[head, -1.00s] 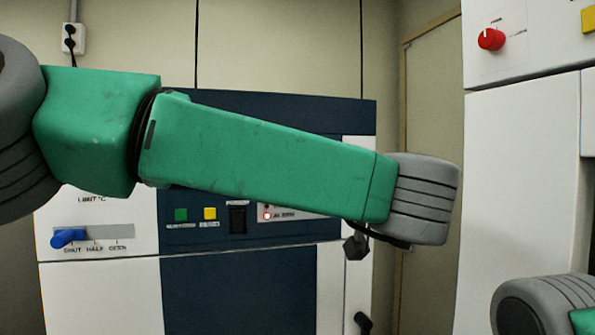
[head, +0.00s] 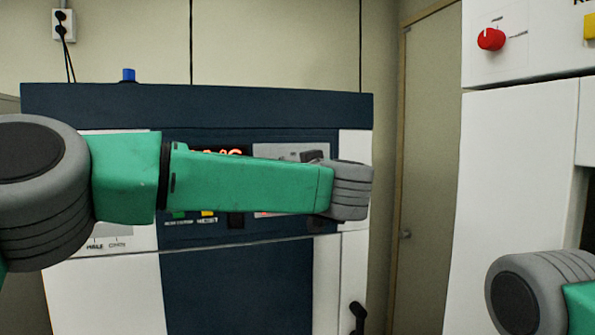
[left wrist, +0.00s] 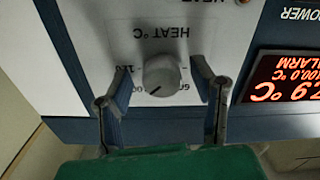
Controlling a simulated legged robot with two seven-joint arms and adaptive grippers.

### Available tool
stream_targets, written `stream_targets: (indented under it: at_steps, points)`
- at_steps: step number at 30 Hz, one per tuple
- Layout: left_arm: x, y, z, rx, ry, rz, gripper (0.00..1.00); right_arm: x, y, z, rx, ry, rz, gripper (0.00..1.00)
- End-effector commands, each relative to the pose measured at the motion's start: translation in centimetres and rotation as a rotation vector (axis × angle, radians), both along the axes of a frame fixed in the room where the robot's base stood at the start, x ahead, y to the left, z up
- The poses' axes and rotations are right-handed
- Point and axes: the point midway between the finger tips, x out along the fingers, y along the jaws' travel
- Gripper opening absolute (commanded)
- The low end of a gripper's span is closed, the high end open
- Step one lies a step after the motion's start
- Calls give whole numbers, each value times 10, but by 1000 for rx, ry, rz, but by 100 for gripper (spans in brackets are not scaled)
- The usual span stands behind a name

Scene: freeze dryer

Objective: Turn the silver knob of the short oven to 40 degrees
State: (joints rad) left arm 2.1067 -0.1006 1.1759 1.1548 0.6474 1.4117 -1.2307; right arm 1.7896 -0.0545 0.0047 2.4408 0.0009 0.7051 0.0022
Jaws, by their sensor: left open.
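The short oven (head: 100,106), white with dark blue panels, stands ahead in the head view. My left forearm crosses its front and hides the knob there. In the left wrist view, turned upside down, the round silver knob (left wrist: 162,75) sits on a white panel under "HEAT °C" lettering, with a dark pointer line towards the lower left. My left gripper (left wrist: 161,72) is open, one finger on each side of the knob. Gaps show between fingers and knob. The gripper itself is hidden in the head view. My right gripper is out of view.
A lit orange display (left wrist: 287,78) is beside the knob. A tall white unit with a red knob (head: 491,39) stands at right, near my right arm. A black handle (head: 358,318) is low on the oven. A blue piece (head: 129,75) stands on the oven's top.

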Motion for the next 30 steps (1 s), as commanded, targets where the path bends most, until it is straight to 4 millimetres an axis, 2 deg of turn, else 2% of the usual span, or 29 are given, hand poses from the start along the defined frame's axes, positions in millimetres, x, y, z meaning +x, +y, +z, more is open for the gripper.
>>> stream_targets:
  at_steps: [2,3,7,20,30]
  points:
    - [0,0,0,0,0,0,51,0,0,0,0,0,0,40]
    - [0,0,0,0,0,0,48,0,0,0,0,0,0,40]
    - [0,1,0,-1,0,0,2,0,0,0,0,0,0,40]
    - [0,1,1,-41,-16,1,2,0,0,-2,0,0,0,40]
    - [0,1,1,-258,-90,0,2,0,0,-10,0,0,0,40]
